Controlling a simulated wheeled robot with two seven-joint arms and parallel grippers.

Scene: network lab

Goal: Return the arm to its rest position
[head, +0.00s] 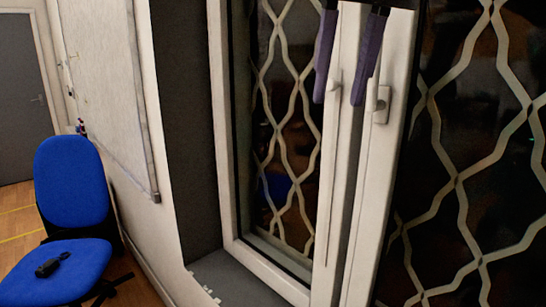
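My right gripper (338,101) hangs down from the top edge of the head view. Its two dark purple-grey fingers are spread apart, with no held object visible between them. Behind them is the white window frame (350,190), and a small white window handle (334,84) shows in the gap. I cannot tell how far the fingers are from the frame. The rest of the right arm is mostly out of view. My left gripper is not in view.
Another white handle (381,105) is just right of the fingers. Dark window panes with wavy bars (458,180) fill the right. A grey sill (232,275) lies below. A blue chair (72,185) with a small black object (52,265) on its seat stands left, near a whiteboard (105,90).

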